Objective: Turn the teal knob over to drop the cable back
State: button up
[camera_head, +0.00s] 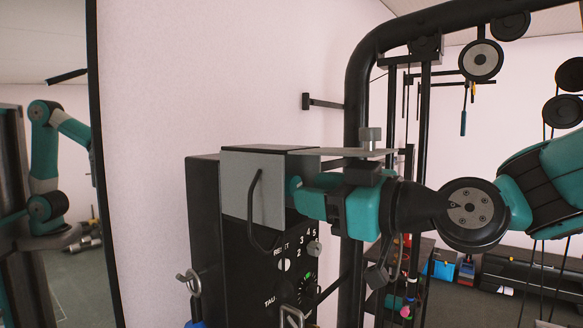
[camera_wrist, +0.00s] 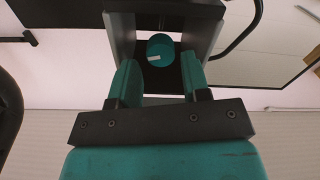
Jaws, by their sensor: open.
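The teal knob (camera_wrist: 160,46) shows in the wrist view, round with a short white mark, inside a recess of the grey housing (camera_head: 252,180). My gripper (camera_wrist: 159,74) is open, its two teal fingers apart and pointing at the knob, one on either side of its line. The fingers look short of the knob, with nothing between them. In the head view my gripper (camera_head: 297,190) reaches in from the right at the housing's side, and I cannot make out the knob there. A black curved cable or handle (camera_head: 250,215) loops down the housing's front; I cannot tell whether it is the task's cable.
The housing sits on a black panel (camera_head: 262,285) with number marks and small knobs. A black tubular frame (camera_head: 357,90) with pulleys (camera_head: 482,60) stands close behind my gripper. A mirror (camera_head: 50,150) at the left reflects my arm. Bins and gear (camera_head: 440,268) lie lower right.

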aim_at(288, 185)
jog(key=p+x, duration=0.2)
jog(key=x, duration=0.2)
jog(key=shift+w+a, duration=0.3)
jog(key=c, duration=0.6)
jog(key=m+b, duration=0.2)
jog(key=m, duration=0.1)
jog(key=shift+f+m, duration=0.1)
jog(key=shift+m, duration=0.3)
jog(key=m+b, duration=0.1)
jog(key=m, duration=0.3)
jog(key=shift+s+m+b, duration=0.15)
jog(key=shift+m+b, duration=0.15)
jog(key=shift+m, duration=0.1)
